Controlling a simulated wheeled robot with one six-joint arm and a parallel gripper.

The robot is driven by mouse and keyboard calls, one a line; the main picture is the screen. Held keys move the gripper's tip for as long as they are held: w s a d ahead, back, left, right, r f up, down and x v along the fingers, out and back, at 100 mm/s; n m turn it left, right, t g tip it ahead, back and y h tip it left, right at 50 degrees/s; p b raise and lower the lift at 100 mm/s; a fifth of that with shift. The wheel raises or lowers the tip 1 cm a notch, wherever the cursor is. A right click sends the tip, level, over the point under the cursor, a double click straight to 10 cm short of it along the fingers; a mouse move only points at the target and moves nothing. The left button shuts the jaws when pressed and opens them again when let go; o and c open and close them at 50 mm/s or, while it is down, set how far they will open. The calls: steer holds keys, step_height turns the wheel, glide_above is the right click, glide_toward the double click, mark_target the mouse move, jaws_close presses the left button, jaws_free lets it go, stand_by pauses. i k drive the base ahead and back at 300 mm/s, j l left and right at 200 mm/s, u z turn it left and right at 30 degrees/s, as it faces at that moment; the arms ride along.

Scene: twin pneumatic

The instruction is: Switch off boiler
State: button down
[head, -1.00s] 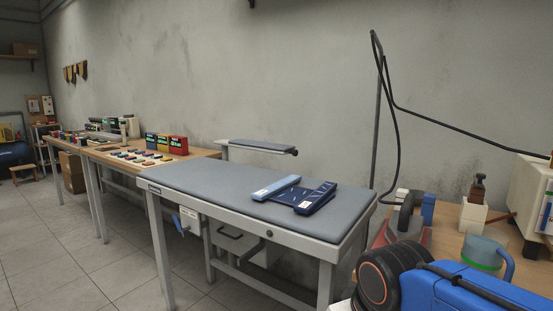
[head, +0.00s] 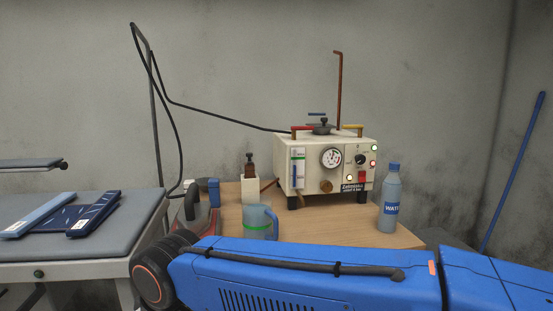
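The boiler (head: 325,172) is a cream box with dark feet on the wooden table in the head view. Its front has a sight glass, a round pressure gauge (head: 331,157), a dark knob (head: 361,159), a red switch (head: 362,177) and a few small lamps. Two lamps at the right edge look red and green, and one low on the front looks pale. Which way the switch is set is too small to tell. My blue arm crosses the lower part of the view, in front of the table. My gripper is not in view.
A water bottle (head: 390,200) stands right of the boiler. A blue-grey jug (head: 259,222), a small brown bottle on a white block (head: 250,182) and an iron (head: 196,212) stand to its left. The ironing table (head: 30,250) is at far left. A blue pole (head: 512,175) leans at right.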

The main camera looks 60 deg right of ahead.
mark_target(362, 178)
steer(key=z, duration=2.45)
steer(key=k+j, duration=0.2)
steer(key=j, duration=0.15)
steer(key=k+j, duration=0.15)
steer(key=j, duration=0.2)
steer(key=k+j, duration=0.2)
steer(key=j, duration=0.15)
steer(key=k+j, duration=0.15)
steer(key=j, duration=0.2)
steer(key=i+l, duration=0.25)
steer(key=i, duration=0.15)
